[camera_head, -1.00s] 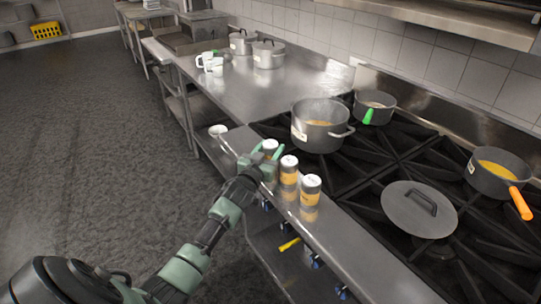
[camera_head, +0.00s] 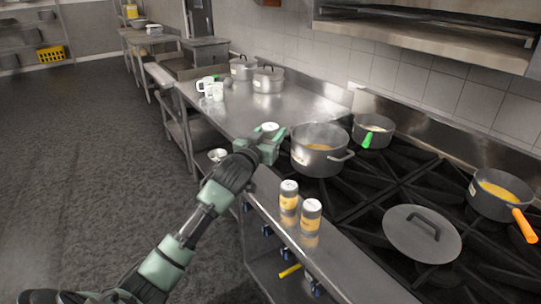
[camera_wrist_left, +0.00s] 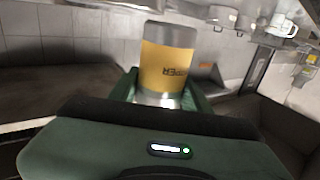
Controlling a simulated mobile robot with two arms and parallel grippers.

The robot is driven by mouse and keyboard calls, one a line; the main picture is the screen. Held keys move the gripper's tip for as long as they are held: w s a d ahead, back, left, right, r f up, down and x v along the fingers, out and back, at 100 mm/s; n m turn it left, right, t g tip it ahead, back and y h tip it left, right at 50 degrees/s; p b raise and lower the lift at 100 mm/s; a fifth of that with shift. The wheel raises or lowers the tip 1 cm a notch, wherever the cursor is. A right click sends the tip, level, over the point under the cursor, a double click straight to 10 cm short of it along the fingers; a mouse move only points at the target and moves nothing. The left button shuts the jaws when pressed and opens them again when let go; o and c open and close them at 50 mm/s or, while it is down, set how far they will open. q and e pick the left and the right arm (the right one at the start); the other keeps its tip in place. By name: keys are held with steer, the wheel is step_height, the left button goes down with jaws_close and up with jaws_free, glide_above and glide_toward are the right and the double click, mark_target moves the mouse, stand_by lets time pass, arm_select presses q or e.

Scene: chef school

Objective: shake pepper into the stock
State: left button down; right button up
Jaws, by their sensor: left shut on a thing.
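My left gripper (camera_head: 268,145) is shut on a pepper shaker (camera_head: 269,127), its pale top showing above the jaws. In the left wrist view the shaker (camera_wrist_left: 168,62) has a yellow label with partly readable dark letters ending in "PER", and sits between the green fingers. The gripper is in front of and just left of the large steel pot (camera_head: 318,160) of orange-brown stock on the stove. The shaker does not appear over the pot's opening. My right gripper is not in view.
Two similar shakers, one (camera_head: 289,197) beside another (camera_head: 311,216), stand on the stove's front ledge. A green-handled pan (camera_head: 374,131), an orange-handled pan (camera_head: 497,205) and a dark lid (camera_head: 421,236) are on the burners. The steel counter (camera_head: 294,106) behind is mostly clear.

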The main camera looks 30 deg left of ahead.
arm_select(q)
step_height(320, 180, up, 5)
steer(key=shift+f, duration=0.15)
steer(key=shift+r, duration=0.4)
step_height(320, 180, up, 5)
steer(key=p, duration=0.4)
steer(key=shift+r+p, duration=0.1)
steer(key=shift+p, duration=0.25)
